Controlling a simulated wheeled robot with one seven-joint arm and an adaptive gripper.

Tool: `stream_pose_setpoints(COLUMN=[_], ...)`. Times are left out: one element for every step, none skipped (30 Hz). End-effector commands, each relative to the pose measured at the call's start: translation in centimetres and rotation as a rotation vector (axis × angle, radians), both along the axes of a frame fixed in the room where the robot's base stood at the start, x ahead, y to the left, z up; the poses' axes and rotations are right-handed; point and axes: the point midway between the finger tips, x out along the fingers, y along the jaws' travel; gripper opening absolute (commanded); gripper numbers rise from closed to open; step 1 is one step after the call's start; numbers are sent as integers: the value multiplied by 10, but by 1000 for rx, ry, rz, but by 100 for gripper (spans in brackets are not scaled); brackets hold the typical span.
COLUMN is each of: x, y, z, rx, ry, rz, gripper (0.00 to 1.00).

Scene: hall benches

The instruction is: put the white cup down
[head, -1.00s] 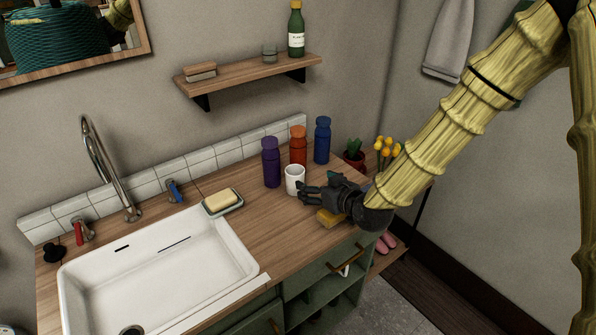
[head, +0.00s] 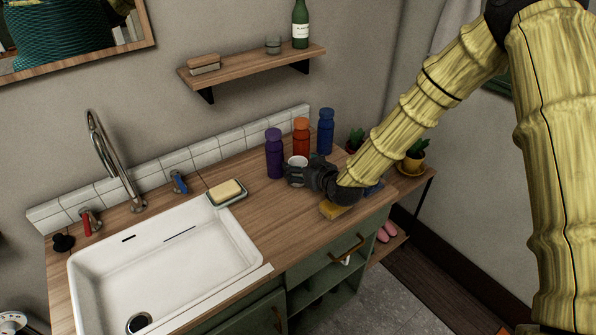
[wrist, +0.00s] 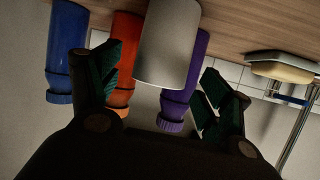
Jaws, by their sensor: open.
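The white cup (head: 298,160) stands upright on the wooden counter (head: 262,222), in front of the purple and orange bottles. In the head view my gripper (head: 290,173) hides most of it; only its rim area shows. In the wrist view, which is upside down, the cup (wrist: 168,45) lies between my two spread, dark green finger pads (wrist: 160,82). A gap shows on each side of it near the fingertips. My gripper is open and low over the counter.
A purple bottle (head: 274,153), an orange bottle (head: 301,137) and a blue bottle (head: 325,131) stand close behind the cup. A yellow sponge (head: 334,210) lies below my wrist. The soap dish (head: 227,193) and sink (head: 160,270) are left. Bare counter lies front-left of my gripper.

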Motion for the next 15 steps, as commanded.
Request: stream_pose_setpoints(x=[4,7,10,11,12,13,14,14,15,15,15,15,15,15,15], y=[3,4,6,7,8,8,9,9,9,9,9,9,9,9,9], z=[-2,-3,-4,-5,-6,-7,-7,-8,-8,-8,-8,-8,-8,-8,-8], rx=[0,0,0,0,0,0,0,0,0,0,0,0,0,0,0], ry=[1,1,0,0,0,0,0,0,0,0,0,0,0,0,0], rz=[1,1,1,1,1,2,2,2,2,2,2,2,2,2,2], gripper=[79,79,79,79,79,79,79,79,79,79,79,79,79,79,73])
